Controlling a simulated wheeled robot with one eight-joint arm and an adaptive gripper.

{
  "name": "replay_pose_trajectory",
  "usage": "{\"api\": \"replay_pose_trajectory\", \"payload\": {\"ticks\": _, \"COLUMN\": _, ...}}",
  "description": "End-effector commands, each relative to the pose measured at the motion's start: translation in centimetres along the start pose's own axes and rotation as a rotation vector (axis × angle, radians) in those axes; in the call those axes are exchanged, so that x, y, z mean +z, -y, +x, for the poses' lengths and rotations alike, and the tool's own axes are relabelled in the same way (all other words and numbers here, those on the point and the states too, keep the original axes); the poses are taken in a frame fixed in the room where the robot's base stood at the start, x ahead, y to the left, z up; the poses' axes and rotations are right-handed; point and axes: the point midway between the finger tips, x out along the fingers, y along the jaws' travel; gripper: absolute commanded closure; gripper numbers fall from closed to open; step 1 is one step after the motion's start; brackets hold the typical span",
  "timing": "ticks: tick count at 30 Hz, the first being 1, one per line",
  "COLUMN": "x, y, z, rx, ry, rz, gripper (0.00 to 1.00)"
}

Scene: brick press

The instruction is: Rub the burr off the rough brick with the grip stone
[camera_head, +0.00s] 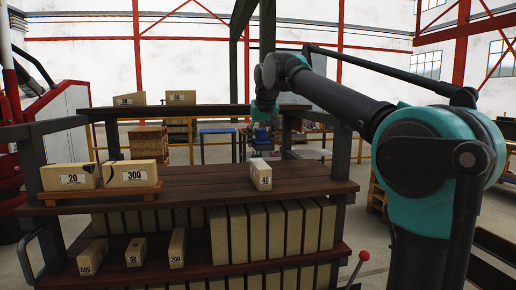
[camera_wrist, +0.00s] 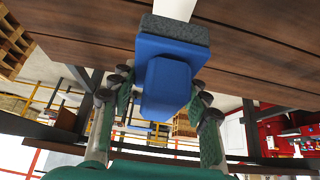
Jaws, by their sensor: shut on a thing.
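My gripper (camera_wrist: 160,90) is shut on the blue block-shaped handle of the grip stone (camera_wrist: 168,85), between its two fingers in the wrist view. The stone's grey speckled face (camera_wrist: 176,30) points away from the gripper. A pale brick shows just beyond that face (camera_wrist: 175,8); I cannot tell whether they touch. In the head view my gripper (camera_head: 262,134) is over the far part of the dark wooden bench, behind the brick labelled 40 (camera_head: 261,175). No burr can be made out on that brick.
Several bricks fill the shelf below (camera_head: 270,228). A raised back shelf (camera_head: 190,109) holds more bricks. The bench top between is clear.

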Motion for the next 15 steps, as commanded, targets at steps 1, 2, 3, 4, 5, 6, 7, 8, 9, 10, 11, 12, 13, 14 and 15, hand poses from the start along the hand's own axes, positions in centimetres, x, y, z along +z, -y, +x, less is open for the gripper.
{"api": "replay_pose_trajectory", "payload": {"ticks": 1, "x": -0.2, "y": -0.1, "z": -0.4, "rx": 0.0, "ry": 0.0, "rz": 0.001, "gripper": 0.9}}
{"api": "replay_pose_trajectory", "payload": {"ticks": 2, "x": -0.4, "y": -0.2, "z": -0.7, "rx": 0.001, "ry": 0.0, "rz": 0.001, "gripper": 0.9}}
{"api": "replay_pose_trajectory", "payload": {"ticks": 3, "x": -0.5, "y": -0.3, "z": -1.0, "rx": 0.001, "ry": 0.0, "rz": 0.001, "gripper": 0.9}}
{"api": "replay_pose_trajectory", "payload": {"ticks": 4, "x": -0.6, "y": -0.3, "z": -1.3, "rx": 0.001, "ry": 0.0, "rz": 0.001, "gripper": 0.9}}
{"api": "replay_pose_trajectory", "payload": {"ticks": 5, "x": -0.7, "y": -0.4, "z": -1.5, "rx": 0.001, "ry": 0.0, "rz": 0.001, "gripper": 0.9}}
{"api": "replay_pose_trajectory", "payload": {"ticks": 6, "x": -0.8, "y": -0.5, "z": -1.7, "rx": 0.001, "ry": 0.0, "rz": 0.001, "gripper": 0.9}}
{"api": "replay_pose_trajectory", "payload": {"ticks": 7, "x": -0.9, "y": -0.5, "z": -1.9, "rx": 0.001, "ry": 0.0, "rz": 0.001, "gripper": 0.9}}
{"api": "replay_pose_trajectory", "payload": {"ticks": 8, "x": -1.0, "y": -0.6, "z": -2.0, "rx": 0.001, "ry": 0.0, "rz": 0.001, "gripper": 0.9}}
{"api": "replay_pose_trajectory", "payload": {"ticks": 9, "x": -1.0, "y": -0.6, "z": -2.1, "rx": 0.001, "ry": 0.0, "rz": 0.001, "gripper": 0.9}}
{"api": "replay_pose_trajectory", "payload": {"ticks": 10, "x": -1.0, "y": -0.6, "z": -2.2, "rx": 0.001, "ry": 0.0, "rz": 0.001, "gripper": 0.9}}
{"api": "replay_pose_trajectory", "payload": {"ticks": 11, "x": -1.1, "y": -0.6, "z": -2.2, "rx": 0.001, "ry": 0.0, "rz": 0.001, "gripper": 0.9}}
{"api": "replay_pose_trajectory", "payload": {"ticks": 12, "x": -1.1, "y": -0.6, "z": -2.2, "rx": 0.001, "ry": 0.0, "rz": 0.001, "gripper": 0.9}}
{"api": "replay_pose_trajectory", "payload": {"ticks": 13, "x": -1.1, "y": -0.6, "z": -2.2, "rx": 0.001, "ry": 0.0, "rz": 0.001, "gripper": 0.9}}
{"api": "replay_pose_trajectory", "payload": {"ticks": 14, "x": -1.1, "y": -0.6, "z": -2.2, "rx": 0.001, "ry": 0.0, "rz": 0.001, "gripper": 0.9}}
{"api": "replay_pose_trajectory", "payload": {"ticks": 15, "x": -1.1, "y": -0.6, "z": -2.2, "rx": 0.001, "ry": 0.0, "rz": 0.001, "gripper": 0.9}}
